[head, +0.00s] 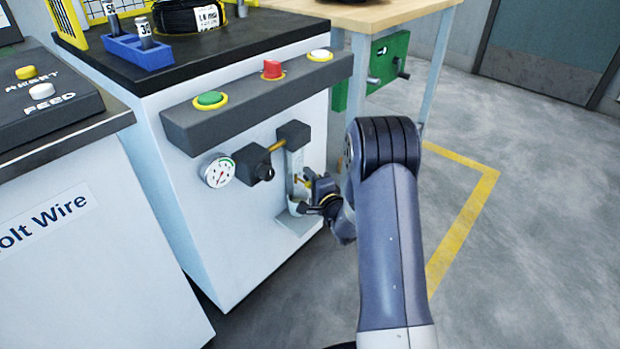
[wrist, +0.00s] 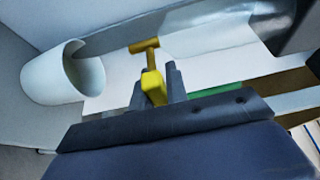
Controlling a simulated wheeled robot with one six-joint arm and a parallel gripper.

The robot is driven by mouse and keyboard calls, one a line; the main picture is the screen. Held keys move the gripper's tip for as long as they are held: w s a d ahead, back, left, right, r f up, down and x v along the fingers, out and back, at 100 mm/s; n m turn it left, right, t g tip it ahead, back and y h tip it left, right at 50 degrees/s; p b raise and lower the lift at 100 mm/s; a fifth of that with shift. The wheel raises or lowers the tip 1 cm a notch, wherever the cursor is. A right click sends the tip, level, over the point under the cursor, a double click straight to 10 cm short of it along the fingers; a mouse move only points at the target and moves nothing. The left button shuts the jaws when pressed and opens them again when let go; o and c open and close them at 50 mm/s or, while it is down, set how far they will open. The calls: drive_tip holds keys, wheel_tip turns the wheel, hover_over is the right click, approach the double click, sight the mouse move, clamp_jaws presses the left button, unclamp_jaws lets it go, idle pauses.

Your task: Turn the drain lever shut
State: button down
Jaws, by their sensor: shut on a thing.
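The yellow drain lever (wrist: 152,86) sits between the two dark fingers of my gripper (wrist: 155,83) in the wrist view. The fingers are shut on it. A brass-coloured crosspiece (wrist: 145,45) shows just beyond the lever. In the head view my gripper (head: 312,190) is at the clear upright bowl (head: 295,160) on the front of the white machine. The lever is small there and partly hidden by my gripper, so its exact angle is hard to tell.
A pressure gauge (head: 219,172) and a black knob (head: 254,162) are left of the bowl. A panel with a green button (head: 210,99), a red switch (head: 272,68) and a white button (head: 320,55) overhangs it. A white cup (wrist: 50,75) is close to my gripper.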

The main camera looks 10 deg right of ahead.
idle(0.3)
drive_tip(key=c, duration=1.4)
unclamp_jaws()
drive_tip(key=shift+s, duration=0.1)
drive_tip(key=p+v, duration=0.2)
drive_tip(key=v, duration=0.8)
drive_tip(key=shift+s+p, duration=0.3)
drive_tip(key=shift+p, duration=0.1)
drive_tip(key=shift+w+d, duration=0.1)
drive_tip(key=shift+w, duration=0.05)
drive_tip(key=b+x, duration=0.2)
drive_tip(key=x, duration=0.8)
drive_tip(key=shift+w+b, duration=0.25)
drive_tip(key=shift+b, duration=0.15)
drive_tip(key=shift+s, duration=0.1)
